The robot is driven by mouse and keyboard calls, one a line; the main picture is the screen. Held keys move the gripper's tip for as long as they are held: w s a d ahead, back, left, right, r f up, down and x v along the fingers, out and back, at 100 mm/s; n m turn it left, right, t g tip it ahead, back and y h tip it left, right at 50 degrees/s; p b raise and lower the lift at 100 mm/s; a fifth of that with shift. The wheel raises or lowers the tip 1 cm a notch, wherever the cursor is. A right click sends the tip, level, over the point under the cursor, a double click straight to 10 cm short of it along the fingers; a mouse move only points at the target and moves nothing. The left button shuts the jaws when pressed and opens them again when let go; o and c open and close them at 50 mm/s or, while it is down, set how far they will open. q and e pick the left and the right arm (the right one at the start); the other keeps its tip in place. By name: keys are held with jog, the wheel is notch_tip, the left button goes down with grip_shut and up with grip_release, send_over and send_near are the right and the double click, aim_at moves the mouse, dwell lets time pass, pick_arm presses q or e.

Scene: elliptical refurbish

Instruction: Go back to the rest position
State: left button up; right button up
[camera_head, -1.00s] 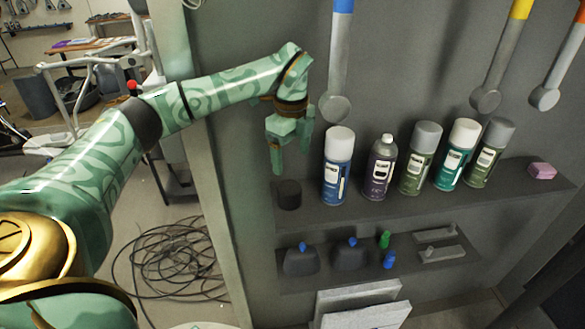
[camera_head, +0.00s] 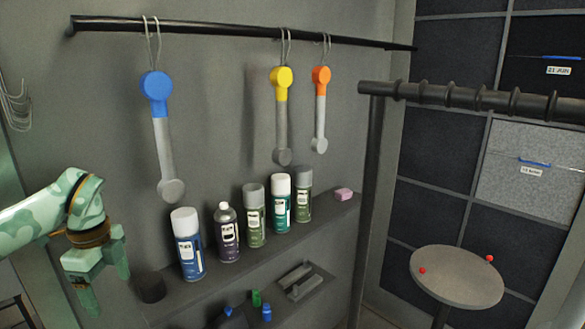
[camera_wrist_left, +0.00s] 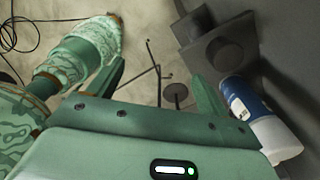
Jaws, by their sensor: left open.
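My left gripper (camera_head: 107,288) hangs at the lower left of the head view, fingers pointing down, open with nothing between them. It is in front of the left end of the shelf, near a short dark cylinder (camera_head: 150,288) and left of the blue spray can (camera_head: 188,252). In the left wrist view its spread fingers (camera_wrist_left: 160,88) show with the floor beyond, and the blue can (camera_wrist_left: 243,98) lies to their right, apart from them. My right gripper is in neither view.
Several spray cans and a pink block (camera_head: 343,194) stand on the shelf (camera_head: 300,232). Blue, yellow and orange-headed tools hang from a black rail (camera_head: 230,36). At right stand a dark post (camera_head: 368,200) and a round table (camera_head: 455,277) with red balls.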

pick_arm(q)
jog(key=w+d+f+m+t+h+b, duration=0.1)
jog(key=d+f+m+t+h+b, duration=0.15)
jog(key=d+f+h, duration=1.4)
notch_tip(320, 180, down, 18)
jog(key=s+d+n+t+y+b, duration=0.1)
jog(key=n+t+y, duration=0.5)
jog(key=n+t, duration=0.15)
jog(key=s+a+f+n+g+y+b, duration=0.1)
jog(key=s+a+f+n+y, duration=0.25)
jog(key=s+f, duration=0.7)
jog(key=s+a+f+n+g+y, duration=0.1)
jog(key=s+a+f+n+y, duration=0.3)
jog(key=s+f, duration=0.6)
jog(key=s+f+n+g+y, duration=0.1)
jog(key=s+f+g, duration=0.2)
jog(key=s, duration=1.1)
jog(key=s+f+n+g+y, duration=0.1)
jog(key=s+f+g, duration=0.3)
jog(key=s, duration=1)
notch_tip(320, 180, down, 3)
jog(key=shift+s+d+r+y+b, duration=0.15)
jog(key=shift+r+y+b, duration=0.05)
jog(key=shift+y+b, duration=0.3)
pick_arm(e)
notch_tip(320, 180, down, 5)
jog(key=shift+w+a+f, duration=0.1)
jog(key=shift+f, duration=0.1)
